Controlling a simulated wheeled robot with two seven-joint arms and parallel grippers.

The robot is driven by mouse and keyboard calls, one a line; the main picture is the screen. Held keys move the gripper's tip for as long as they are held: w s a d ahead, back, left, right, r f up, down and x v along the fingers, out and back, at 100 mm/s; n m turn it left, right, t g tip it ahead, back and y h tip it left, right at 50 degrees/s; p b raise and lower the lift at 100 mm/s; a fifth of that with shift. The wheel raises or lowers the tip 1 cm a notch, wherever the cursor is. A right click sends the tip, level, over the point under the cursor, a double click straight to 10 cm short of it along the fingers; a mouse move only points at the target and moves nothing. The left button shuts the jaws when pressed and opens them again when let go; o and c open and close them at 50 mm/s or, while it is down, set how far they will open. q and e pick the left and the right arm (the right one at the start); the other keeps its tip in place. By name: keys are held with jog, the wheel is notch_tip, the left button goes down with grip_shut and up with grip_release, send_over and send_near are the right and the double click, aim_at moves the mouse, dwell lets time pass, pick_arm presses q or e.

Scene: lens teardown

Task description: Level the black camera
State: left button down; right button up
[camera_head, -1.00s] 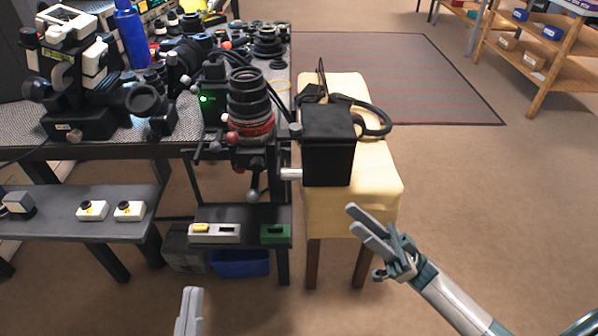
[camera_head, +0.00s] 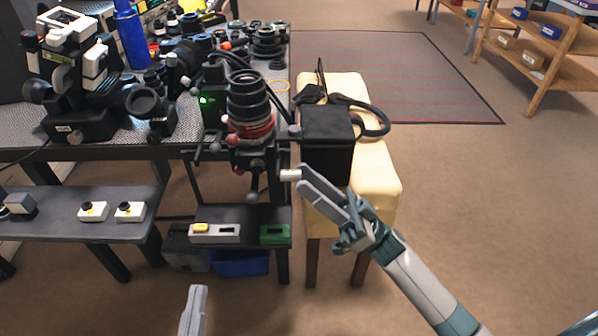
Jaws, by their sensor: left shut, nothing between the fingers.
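A black camera-like unit with a long ribbed lens (camera_head: 249,105) and a red ring stands at the table's front right corner, on a clamp with ball-ended levers. I cannot tell its exact tilt. A black box (camera_head: 326,140) is just right of it, in front of the yellow stool. A short white-tipped handle (camera_head: 290,175) shows at the box's lower left. My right gripper (camera_head: 301,184) is open, its fingertips close to the white tip, below the box; I cannot tell whether they touch. My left gripper (camera_head: 196,292) is shut and empty at the bottom, well below the table.
A yellow stool (camera_head: 375,180) with a black strap (camera_head: 375,118) stands at the right. A low shelf (camera_head: 75,220) carries small white devices. A blue bin (camera_head: 240,262) is under the table. A microscope (camera_head: 75,80) is at the left.

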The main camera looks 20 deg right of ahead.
aim_at(299, 171)
pick_arm(q)
jog(key=shift+w+f, duration=0.1)
jog(key=shift+f, duration=0.25)
pick_arm(e)
jog(key=shift+x, duration=1.6)
jog(key=shift+c, duration=0.4)
grip_shut()
pick_arm(q)
jog(key=shift+f, duration=0.15)
